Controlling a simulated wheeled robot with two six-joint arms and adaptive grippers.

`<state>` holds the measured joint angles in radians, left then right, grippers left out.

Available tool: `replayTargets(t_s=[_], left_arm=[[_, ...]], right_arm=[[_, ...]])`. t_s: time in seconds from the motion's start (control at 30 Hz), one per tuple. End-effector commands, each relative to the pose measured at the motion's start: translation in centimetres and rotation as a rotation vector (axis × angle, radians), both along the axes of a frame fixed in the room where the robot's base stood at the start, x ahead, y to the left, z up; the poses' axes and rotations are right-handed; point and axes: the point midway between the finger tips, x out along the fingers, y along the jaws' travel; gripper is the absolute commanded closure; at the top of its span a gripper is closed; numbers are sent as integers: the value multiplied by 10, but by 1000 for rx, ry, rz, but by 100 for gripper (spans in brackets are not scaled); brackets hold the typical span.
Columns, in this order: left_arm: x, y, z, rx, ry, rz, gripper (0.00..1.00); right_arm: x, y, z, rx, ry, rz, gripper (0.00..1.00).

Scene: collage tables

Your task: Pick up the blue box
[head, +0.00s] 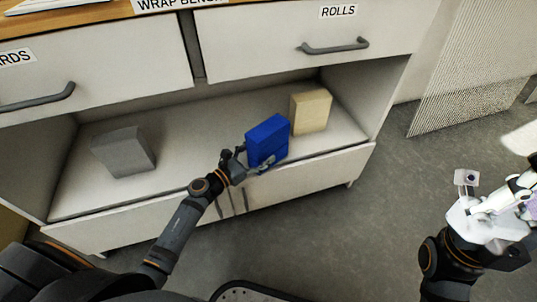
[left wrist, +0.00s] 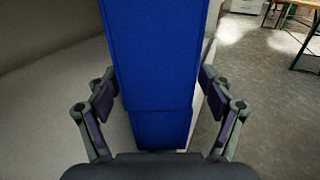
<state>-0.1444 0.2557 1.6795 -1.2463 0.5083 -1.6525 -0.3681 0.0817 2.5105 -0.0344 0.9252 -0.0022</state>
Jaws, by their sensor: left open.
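The blue box (head: 267,142) stands upright on the open shelf of the white bench, near its front edge. My left gripper (head: 250,163) is at the box's front left side in the head view. In the left wrist view the blue box (left wrist: 155,70) fills the middle, between the two spread fingers of my left gripper (left wrist: 157,100). The fingers are open, one on each side of the box; whether either touches it I cannot tell. My right arm is at the right of the head view, with a white and pale purple thing at its end; its fingers are not clear.
A grey box (head: 123,152) stands on the shelf at left and a tan box (head: 310,111) just right of the blue one. Drawers with handles, one labelled ROLLS (head: 335,50), hang above the shelf. The grey floor (head: 370,215) at right is clear.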

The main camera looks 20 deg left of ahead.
Motion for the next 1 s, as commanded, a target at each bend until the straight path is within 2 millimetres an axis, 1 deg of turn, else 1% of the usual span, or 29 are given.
replayTargets(t_s=[0.03,0.13,0.23,0.4,0.87,0.9,1.0], left_arm=[[8,-5,-1,-4,-2,1,19],[19,-11,-1,-2,-2,1,19],[22,-14,-1,0,0,1,19],[22,-14,-1,0,0,1,19],[22,-13,-1,0,0,1,81],[22,-13,0,-1,-2,1,84],[22,-13,0,-1,-2,1,84]], right_arm=[[0,0,-3,0,0,-1,100],[0,0,-4,1,1,-3,100],[1,0,-4,3,2,-4,100],[1,0,-4,3,2,-4,100],[1,0,-4,3,2,-4,100],[1,0,-3,3,2,-4,100],[1,0,-3,3,2,-4,100]])
